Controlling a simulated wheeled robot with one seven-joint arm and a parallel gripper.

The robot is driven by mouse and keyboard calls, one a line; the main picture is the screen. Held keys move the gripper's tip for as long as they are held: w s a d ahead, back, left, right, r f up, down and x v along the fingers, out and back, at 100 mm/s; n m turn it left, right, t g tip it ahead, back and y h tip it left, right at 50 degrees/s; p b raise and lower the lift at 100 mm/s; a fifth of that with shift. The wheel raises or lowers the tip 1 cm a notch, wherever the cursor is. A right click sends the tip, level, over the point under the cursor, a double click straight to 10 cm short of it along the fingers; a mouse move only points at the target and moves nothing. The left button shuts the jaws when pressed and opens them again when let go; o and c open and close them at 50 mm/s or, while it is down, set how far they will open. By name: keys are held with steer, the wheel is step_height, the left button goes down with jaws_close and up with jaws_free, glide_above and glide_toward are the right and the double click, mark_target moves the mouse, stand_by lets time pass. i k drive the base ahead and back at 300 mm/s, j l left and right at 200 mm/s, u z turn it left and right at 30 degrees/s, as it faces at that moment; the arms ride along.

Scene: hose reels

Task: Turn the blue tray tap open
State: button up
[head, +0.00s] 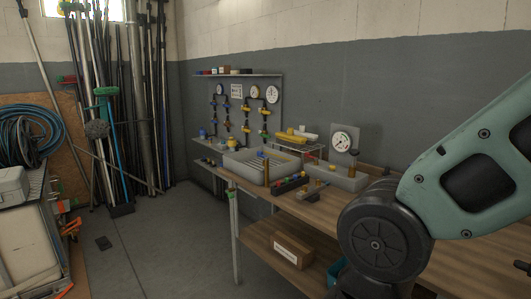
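A pale tray (248,166) with a ribbed inside stands on the wooden bench. My green and black arm fills the right side, in front of the bench. My gripper does not show clearly in this view.
A wall panel (271,128) behind the trays carries gauges and several small taps. Small dark boxes (290,183) and loose parts lie on the bench (330,212). A cardboard box (292,250) sits on the lower shelf. Floor left of the bench is mostly clear.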

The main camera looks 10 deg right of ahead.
mark_target(260, 153)
steer(key=i+j+z, duration=0.1)
steer(key=z, duration=0.25)
steer(key=i+j+z, duration=0.1)
steer(key=z, duration=0.25)
steer(key=i+j+z, duration=0.15)
steer(key=j, duration=0.25)
steer(key=i+j+z, duration=0.15)
steer(key=j, duration=0.25)
steer(key=i+j+z, duration=0.15)
steer(key=j, duration=0.3)
steer(key=i+j+z, duration=0.15)
steer(key=j, duration=0.25)
